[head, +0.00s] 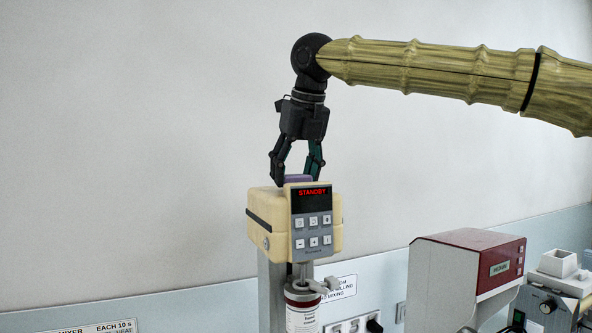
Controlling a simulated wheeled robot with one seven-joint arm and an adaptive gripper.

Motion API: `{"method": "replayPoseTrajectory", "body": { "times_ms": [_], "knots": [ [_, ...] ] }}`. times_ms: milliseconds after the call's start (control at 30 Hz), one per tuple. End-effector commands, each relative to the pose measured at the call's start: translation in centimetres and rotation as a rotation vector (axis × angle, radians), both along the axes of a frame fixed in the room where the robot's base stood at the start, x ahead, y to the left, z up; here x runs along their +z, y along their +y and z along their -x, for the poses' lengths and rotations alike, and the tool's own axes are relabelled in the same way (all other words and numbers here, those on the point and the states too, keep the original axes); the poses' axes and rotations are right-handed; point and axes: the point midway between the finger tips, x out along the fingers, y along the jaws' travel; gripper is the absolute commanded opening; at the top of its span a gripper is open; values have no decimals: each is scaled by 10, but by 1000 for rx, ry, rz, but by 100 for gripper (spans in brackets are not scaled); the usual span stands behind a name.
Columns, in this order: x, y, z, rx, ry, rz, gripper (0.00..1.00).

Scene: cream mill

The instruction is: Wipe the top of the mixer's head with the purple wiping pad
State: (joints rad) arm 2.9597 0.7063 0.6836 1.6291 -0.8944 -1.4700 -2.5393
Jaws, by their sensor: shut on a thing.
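The mixer's head (267,220) is a cream box with a dark band, on a grey column. Its grey control panel (311,222) faces me, with a red STANDBY display and several buttons. My gripper (296,178) points down over the top of the head and is shut on the purple wiping pad (297,178). Only a strip of the pad shows above the panel's upper edge. The panel hides the pad's lower part, so I cannot tell whether it touches the head's top.
Below the head is a metal chuck above a labelled cylinder (302,312). A red and white machine (466,270) stands at the right, with a grey device (556,285) beyond it. Signs and sockets line the wall's lower part. The space left of the head is clear.

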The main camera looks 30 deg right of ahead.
Motion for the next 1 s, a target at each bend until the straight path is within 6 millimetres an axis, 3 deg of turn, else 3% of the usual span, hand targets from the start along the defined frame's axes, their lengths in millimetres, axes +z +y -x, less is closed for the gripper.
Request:
{"method": "replayPoseTrajectory", "body": {
  "times_ms": [633,1000],
  "knots": [
    [-8,0,1,0,0,0,38],
    [-9,1,24,2,2,0,38]
  ]
}}
